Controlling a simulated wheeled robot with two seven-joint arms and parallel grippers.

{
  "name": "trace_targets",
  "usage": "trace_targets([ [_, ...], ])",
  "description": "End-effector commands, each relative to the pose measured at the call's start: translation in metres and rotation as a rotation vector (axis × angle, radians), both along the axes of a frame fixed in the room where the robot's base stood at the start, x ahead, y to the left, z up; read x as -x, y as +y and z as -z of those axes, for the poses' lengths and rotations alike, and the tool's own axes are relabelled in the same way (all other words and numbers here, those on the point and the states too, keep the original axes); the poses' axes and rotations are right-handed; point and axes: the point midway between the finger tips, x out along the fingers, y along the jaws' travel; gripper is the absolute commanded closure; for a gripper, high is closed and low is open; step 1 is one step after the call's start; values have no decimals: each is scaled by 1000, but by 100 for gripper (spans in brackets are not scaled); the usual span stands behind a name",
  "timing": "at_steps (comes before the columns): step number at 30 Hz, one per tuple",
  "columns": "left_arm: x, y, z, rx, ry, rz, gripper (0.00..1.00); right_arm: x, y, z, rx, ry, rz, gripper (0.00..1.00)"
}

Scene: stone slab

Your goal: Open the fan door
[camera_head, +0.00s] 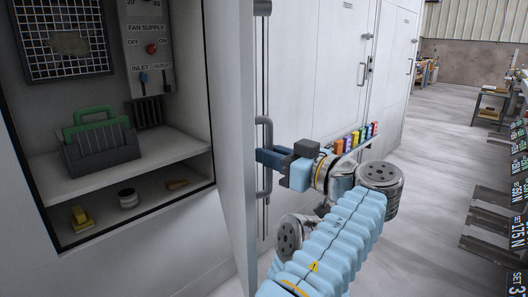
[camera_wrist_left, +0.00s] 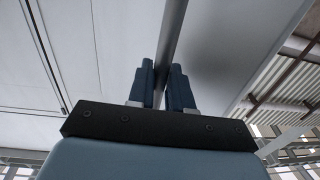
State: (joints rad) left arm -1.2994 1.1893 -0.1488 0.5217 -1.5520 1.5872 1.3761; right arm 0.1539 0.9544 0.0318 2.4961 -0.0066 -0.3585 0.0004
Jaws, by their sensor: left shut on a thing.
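The fan door (camera_head: 232,130) is a pale panel standing open at the right side of the fan compartment (camera_head: 100,165), whose inside shows. A dark grey vertical handle (camera_head: 265,187) is at the door's outer edge, beside a long thin rod. My left gripper (camera_head: 264,158) is shut on the handle, fingers level across the bar. In the left wrist view its two blue fingers (camera_wrist_left: 166,80) stand on either side of a grey bar (camera_wrist_left: 170,45). The fingers hide part of the handle. My right gripper is not in view.
The compartment holds a mesh grille (camera_head: 68,42), a switch panel (camera_head: 148,45) and a shelf with a green-handled grey caddy (camera_head: 100,140). A row of coloured blocks (camera_head: 355,138) sits on a ledge right of my gripper. Clear floor (camera_head: 425,180) lies right.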

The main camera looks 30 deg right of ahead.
Motion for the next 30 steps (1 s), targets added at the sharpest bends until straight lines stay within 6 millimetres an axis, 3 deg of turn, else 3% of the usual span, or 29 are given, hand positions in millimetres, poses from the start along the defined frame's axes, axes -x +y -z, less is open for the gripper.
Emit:
trace_targets([
  [13, -5, 4, -7, 4, -12, -7, 100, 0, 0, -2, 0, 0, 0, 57],
  [14, -5, 4, -7, 4, -12, -7, 76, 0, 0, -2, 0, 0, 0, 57],
  [17, -4, 3, -6, 4, -10, -6, 63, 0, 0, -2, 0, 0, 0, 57],
  [26, -2, 1, -3, 1, -5, -3, 63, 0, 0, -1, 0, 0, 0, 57],
  [30, 9, -4, -3, 2, -6, -1, 63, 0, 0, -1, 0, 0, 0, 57],
])
